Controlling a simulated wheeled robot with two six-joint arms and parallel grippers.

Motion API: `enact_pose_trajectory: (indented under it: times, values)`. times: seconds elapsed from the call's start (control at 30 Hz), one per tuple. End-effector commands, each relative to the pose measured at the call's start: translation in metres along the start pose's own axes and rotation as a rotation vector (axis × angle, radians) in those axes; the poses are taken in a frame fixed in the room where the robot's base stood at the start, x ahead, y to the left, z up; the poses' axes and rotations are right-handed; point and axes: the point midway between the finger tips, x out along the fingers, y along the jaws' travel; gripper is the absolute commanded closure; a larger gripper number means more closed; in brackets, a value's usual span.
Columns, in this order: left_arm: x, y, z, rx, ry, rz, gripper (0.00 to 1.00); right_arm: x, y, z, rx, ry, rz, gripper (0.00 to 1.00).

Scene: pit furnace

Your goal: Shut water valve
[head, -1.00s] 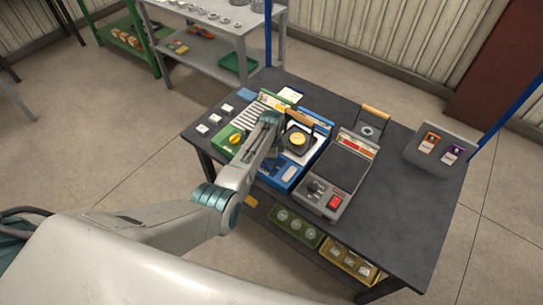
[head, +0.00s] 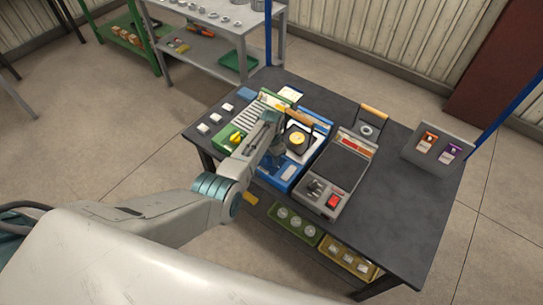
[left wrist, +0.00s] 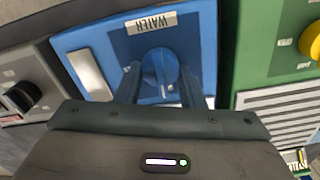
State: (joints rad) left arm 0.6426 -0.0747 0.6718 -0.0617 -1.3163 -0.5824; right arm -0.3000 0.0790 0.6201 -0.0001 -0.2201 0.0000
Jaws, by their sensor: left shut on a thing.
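The water valve is a round blue knob (left wrist: 160,70) on a blue panel (left wrist: 84,45) under a label (left wrist: 151,23) reading WATER, in the left wrist view. My left gripper (left wrist: 162,88) has its two fingers on either side of the knob and is shut on it. In the head view the blue unit (head: 290,172) stands on the dark table, and my left gripper (head: 273,153) reaches down at its front end. There my arm hides the knob. My right gripper is not in view.
A green unit (head: 238,135) with a yellow knob (left wrist: 312,41) stands beside the blue one. On the other side is a grey unit (head: 322,193) with a black knob (left wrist: 20,97) and red switch (head: 334,201). The table's (head: 405,225) right front is clear.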

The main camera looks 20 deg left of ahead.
Motion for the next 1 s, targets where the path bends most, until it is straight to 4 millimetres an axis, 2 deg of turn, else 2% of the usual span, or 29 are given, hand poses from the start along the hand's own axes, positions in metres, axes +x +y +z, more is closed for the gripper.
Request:
enact_pose_trajectory:
  times: [0.63, 0.67, 0.77, 1.0]
  values:
    - [-0.0004, -0.0010, 0.0001, -0.050, 0.000, -0.001, 0.88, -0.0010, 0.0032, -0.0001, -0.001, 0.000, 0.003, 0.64]
    - [-0.0004, -0.0010, 0.0001, -0.050, 0.000, -0.001, 0.61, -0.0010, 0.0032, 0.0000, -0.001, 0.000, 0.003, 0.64]
    - [-0.0004, -0.0009, 0.0001, -0.049, 0.000, -0.001, 0.43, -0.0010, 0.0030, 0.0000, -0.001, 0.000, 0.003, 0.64]
    - [-0.0002, -0.0005, 0.0000, -0.048, 0.000, 0.000, 0.43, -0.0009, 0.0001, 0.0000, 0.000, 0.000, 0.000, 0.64]
